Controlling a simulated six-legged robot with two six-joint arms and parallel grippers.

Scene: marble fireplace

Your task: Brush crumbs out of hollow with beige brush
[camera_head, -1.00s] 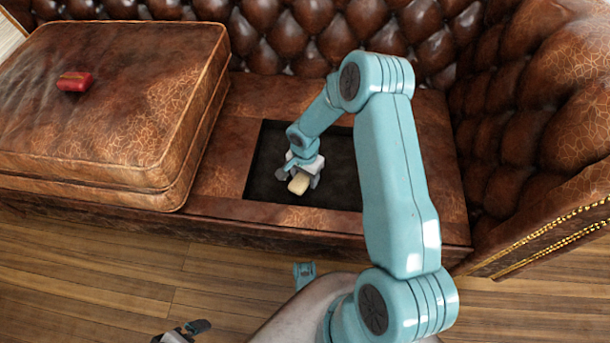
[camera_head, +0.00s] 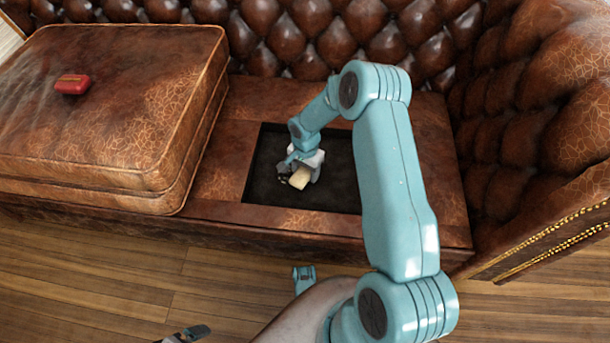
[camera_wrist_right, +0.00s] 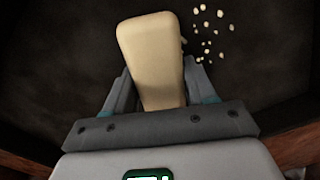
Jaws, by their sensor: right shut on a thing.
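The beige brush (camera_head: 300,178) is in my right gripper (camera_head: 299,174), which is shut on it inside the dark hollow (camera_head: 335,197) of the leather seat. In the right wrist view the brush (camera_wrist_right: 152,60) stands out between the two fingers of the gripper (camera_wrist_right: 155,88). Several pale crumbs (camera_wrist_right: 208,35) lie on the dark floor of the hollow just right of the brush in that view. The bristles are hidden. My left gripper (camera_head: 187,334) shows only in part at the bottom edge of the head view, over the wooden floor.
A thick brown leather cushion (camera_head: 100,110) lies on the seat left of the hollow, with a small red object (camera_head: 73,84) on top. A tufted backrest (camera_head: 290,40) rises behind, and a tufted armrest (camera_head: 540,120) stands at the right. The wooden floor (camera_head: 90,260) in front is clear.

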